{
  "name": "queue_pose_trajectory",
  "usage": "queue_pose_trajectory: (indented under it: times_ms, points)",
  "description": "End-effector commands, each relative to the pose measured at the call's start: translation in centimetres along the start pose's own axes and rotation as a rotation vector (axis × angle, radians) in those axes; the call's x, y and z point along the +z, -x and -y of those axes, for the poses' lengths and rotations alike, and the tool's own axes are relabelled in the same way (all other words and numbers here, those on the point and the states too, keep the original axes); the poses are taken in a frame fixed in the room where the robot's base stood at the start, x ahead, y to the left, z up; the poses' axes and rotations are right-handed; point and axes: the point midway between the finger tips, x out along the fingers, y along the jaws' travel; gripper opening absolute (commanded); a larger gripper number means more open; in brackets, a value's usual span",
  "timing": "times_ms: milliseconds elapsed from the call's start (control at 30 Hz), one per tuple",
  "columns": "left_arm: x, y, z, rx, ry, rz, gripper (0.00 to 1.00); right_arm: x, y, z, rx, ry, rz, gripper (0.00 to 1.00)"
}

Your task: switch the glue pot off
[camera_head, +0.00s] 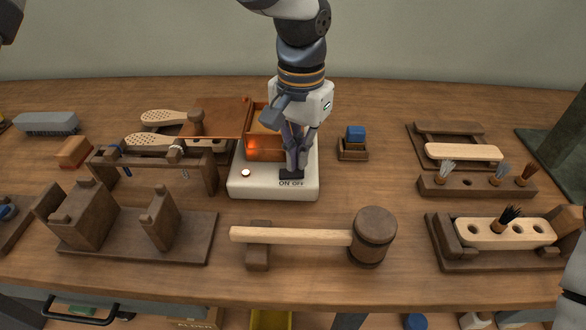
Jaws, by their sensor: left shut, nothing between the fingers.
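The glue pot has a white base (240,186) with ON OFF lettering on its front and a copper-coloured box (262,148) on top. An orange glow shows on the box, and a small round lamp (246,172) on the base looks lit. My left gripper (291,173) is shut and empty, pointing down at the base just above the ON OFF lettering. Dark parts at its fingertips cover the switch area, so I cannot tell the switch's position or whether the tips touch it. My right gripper is not in view.
A wooden mallet (372,237) lies in front of the pot. A dark wooden rack (155,165) stands close to its left. A small wooden holder with a blue block (355,134) is to its right. Brush holders (475,187) stand further right.

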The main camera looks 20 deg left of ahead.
Motion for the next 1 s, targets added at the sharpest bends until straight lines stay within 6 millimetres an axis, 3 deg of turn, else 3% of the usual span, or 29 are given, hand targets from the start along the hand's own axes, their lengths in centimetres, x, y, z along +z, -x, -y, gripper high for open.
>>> queue_pose_trajectory:
  times_ms: [1000]
  points:
    - [0.0,-1.6,0.0,0.0,0.0,0.001,0.0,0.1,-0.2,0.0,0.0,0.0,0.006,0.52]
